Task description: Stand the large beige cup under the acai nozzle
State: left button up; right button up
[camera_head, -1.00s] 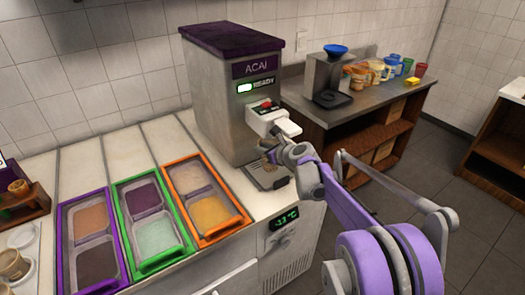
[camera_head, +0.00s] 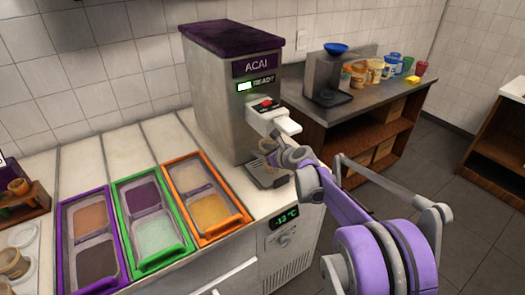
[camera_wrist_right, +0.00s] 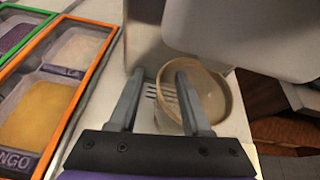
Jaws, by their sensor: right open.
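The large beige cup (camera_wrist_right: 222,98) stands upright on the drip tray (camera_head: 268,181) at the front of the acai machine (camera_head: 230,100). In the head view only a small part of the cup (camera_head: 267,146) shows behind my right gripper (camera_head: 274,160). The white nozzle housing (camera_head: 283,124) is just above the cup. In the wrist view my right gripper (camera_wrist_right: 160,88) is open. Its right finger overlaps the cup's near-left side; I cannot tell whether it touches. The left finger is clear of the cup, over the slotted tray. My left gripper is out of view.
Orange (camera_head: 236,228), green (camera_head: 186,250) and purple-framed (camera_head: 69,276) topping bins lie left of the machine. Behind it, a side counter (camera_head: 375,103) holds a dispenser (camera_head: 325,80) and several colored cups. A pale housing (camera_wrist_right: 245,40) hangs close above the cup in the wrist view.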

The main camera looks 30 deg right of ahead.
jog(key=shift+s+r, duration=0.1)
jog(key=shift+r, duration=0.2)
jog(key=v, duration=1.2)
jog(key=s+a+f+n+g+y, duration=0.1)
jog(key=s+a+f+n+g, duration=0.15)
jog(key=s+a+n, duration=0.4)
jog(key=s+a+f+n+g, duration=0.2)
jog(key=s+a+f+n, duration=0.2)
jog(key=a+n, duration=0.45)
jog(key=s+a+f+n+g+h, duration=0.1)
jog(key=s+f+n, duration=0.3)
jog(key=s+n, duration=0.4)
jog(key=s+a+f+n+g+h, duration=0.1)
jog(key=s+a+f+n+g, duration=0.1)
jog(key=s+f+n, duration=0.3)
jog(key=s+a+n, duration=0.1)
jog(key=s+n, duration=0.3)
jog(key=n, duration=0.1)
jog(key=shift+s+a, duration=0.3)
jog(key=shift+a, duration=0.1)
